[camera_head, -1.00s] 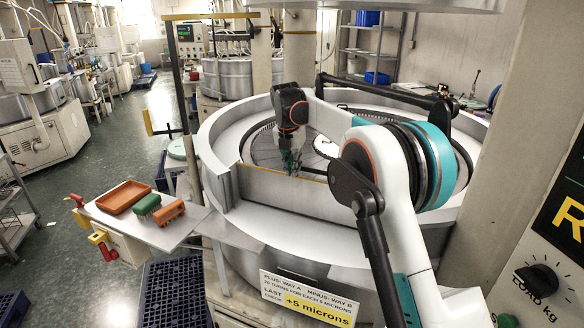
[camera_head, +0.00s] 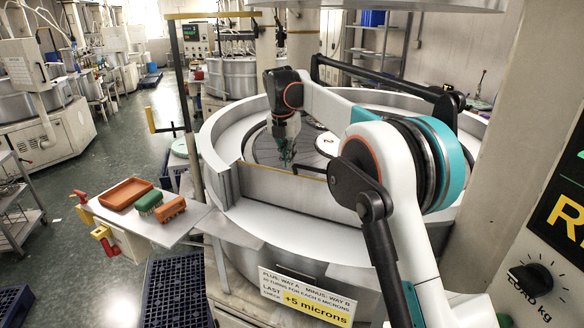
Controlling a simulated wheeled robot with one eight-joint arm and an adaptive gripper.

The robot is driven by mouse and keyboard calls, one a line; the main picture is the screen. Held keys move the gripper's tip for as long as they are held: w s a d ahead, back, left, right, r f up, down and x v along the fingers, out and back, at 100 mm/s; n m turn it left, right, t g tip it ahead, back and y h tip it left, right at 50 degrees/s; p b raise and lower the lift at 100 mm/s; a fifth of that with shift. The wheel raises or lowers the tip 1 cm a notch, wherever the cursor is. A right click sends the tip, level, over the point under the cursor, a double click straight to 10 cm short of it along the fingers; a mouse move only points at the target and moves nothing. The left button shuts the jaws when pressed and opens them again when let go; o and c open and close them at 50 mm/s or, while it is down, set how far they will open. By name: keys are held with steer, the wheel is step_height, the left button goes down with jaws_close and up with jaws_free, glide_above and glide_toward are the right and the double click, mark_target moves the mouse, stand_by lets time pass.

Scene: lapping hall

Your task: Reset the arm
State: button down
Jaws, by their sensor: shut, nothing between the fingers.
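My white arm reaches over the machine's near right rim and crosses in front of part of the plate. Whether the fingertips touch the plate cannot be told.
A side shelf (camera_head: 150,228) at the left holds an orange tray (camera_head: 125,193), a green brush (camera_head: 148,202) and an orange brush (camera_head: 171,209). A sign (camera_head: 305,298) stands at the machine's front. A control panel with a black knob (camera_head: 532,281) is close at the right. Dark pallets (camera_head: 172,293) lie on the floor.

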steer(key=s+d+r+m+t+b, duration=0.1)
steer(key=s+d+r+m+b, duration=0.4)
steer(key=s+d+r+m, duration=0.35)
steer(key=s+d+f+m+t+b, duration=0.1)
steer(key=s+d+f+m+b, duration=0.2)
steer(key=s, duration=0.4)
steer(key=s+d+f+m+b, duration=0.1)
steer(key=s+d+f+m, duration=0.1)
steer(key=s+f+m, duration=0.3)
steer(key=s+d+f+m+t+b, duration=0.1)
steer(key=s+d+f+m+b, duration=0.2)
steer(key=s+f+m, duration=0.4)
steer(key=s+d+f+m+t+y+b, duration=0.1)
steer(key=s+d+f+m+b, duration=0.2)
steer(key=s+f, duration=1)
steer(key=s+m+b, duration=0.2)
steer(key=s+m, duration=0.2)
steer(key=s, duration=0.2)
steer(key=shift+d+f+t, duration=0.2)
steer(key=shift+f+t, duration=0.2)
steer(key=shift+s+m, duration=0.1)
steer(key=shift+m, duration=0.15)
